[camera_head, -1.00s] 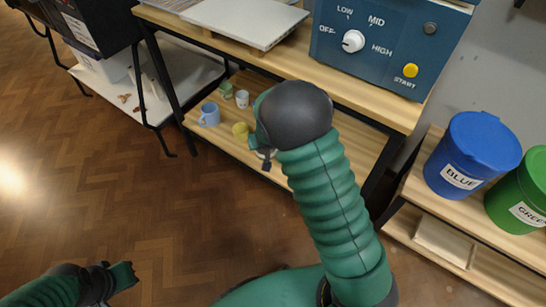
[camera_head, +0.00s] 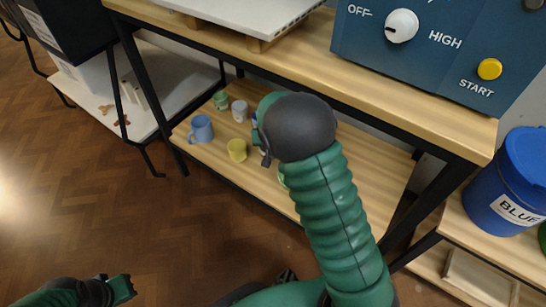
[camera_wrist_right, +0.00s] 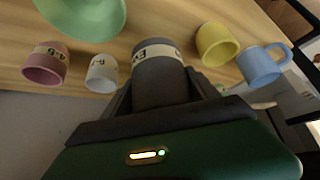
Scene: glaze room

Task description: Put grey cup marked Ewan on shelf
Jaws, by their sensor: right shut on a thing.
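The grey cup (camera_wrist_right: 158,72) is between the fingers of my right gripper (camera_wrist_right: 160,90) in the right wrist view. A pale band on it shows only the start of a name, apparently "Ew". The gripper is shut on the cup, over the wooden lower shelf (camera_head: 330,200). I cannot tell whether the cup touches the shelf. In the head view my own right arm hides the cup and most of that gripper. My left gripper (camera_head: 121,288) is low at the left, over the floor and away from the shelf; its jaw opening is unclear.
On the shelf are a blue mug (camera_head: 200,129), a yellow cup (camera_head: 237,150), a white cup (camera_head: 239,110) and a green cup (camera_head: 221,99). The wrist view adds a pink cup (camera_wrist_right: 45,65) and a green bowl (camera_wrist_right: 85,15). A black table leg (camera_head: 148,95) stands left.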

